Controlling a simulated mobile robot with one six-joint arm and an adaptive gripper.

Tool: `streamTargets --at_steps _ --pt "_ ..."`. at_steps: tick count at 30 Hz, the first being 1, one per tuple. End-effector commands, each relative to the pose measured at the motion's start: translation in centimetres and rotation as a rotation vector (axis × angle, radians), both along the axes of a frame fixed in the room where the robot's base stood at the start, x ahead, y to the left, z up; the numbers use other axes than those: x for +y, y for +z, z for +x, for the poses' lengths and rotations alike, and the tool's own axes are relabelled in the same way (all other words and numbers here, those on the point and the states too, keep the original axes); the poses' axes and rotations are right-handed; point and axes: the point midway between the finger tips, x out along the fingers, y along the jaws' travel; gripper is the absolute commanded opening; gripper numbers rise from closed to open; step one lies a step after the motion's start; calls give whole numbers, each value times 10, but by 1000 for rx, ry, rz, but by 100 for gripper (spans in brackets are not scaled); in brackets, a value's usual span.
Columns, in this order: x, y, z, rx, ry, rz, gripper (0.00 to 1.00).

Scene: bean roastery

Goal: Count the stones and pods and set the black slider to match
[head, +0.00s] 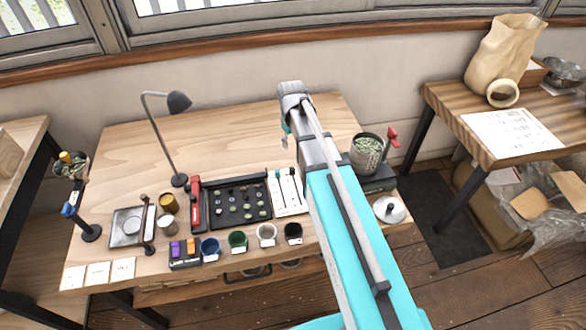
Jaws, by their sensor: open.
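A black tray (227,219) lies on the table, with several small dark and pale green pieces spread over it. I cannot tell which are stones and which are pods at this size. A white slider board (290,207) stands just right of the tray, with narrow slots and small dark knobs near its upper end. Which knob is the black slider and its exact setting are too small to read. My arm passes close to the board's right side. My gripper (286,133) is small in view, beyond the board and above the table, open with nothing visible in it.
Blue (210,247), green (238,241), white (266,234) and black (292,233) cups line the front edge. A red-and-black tool (195,205) stands left of the tray. A lamp (178,103) rises behind. A bean-filled pot (367,158) stands right. The table's back is clear.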

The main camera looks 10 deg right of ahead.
Motion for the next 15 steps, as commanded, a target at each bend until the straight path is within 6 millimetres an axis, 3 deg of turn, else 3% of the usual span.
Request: streamTargets --at_steps 15 --pt "-1 -13 0 0 -3 0 62"
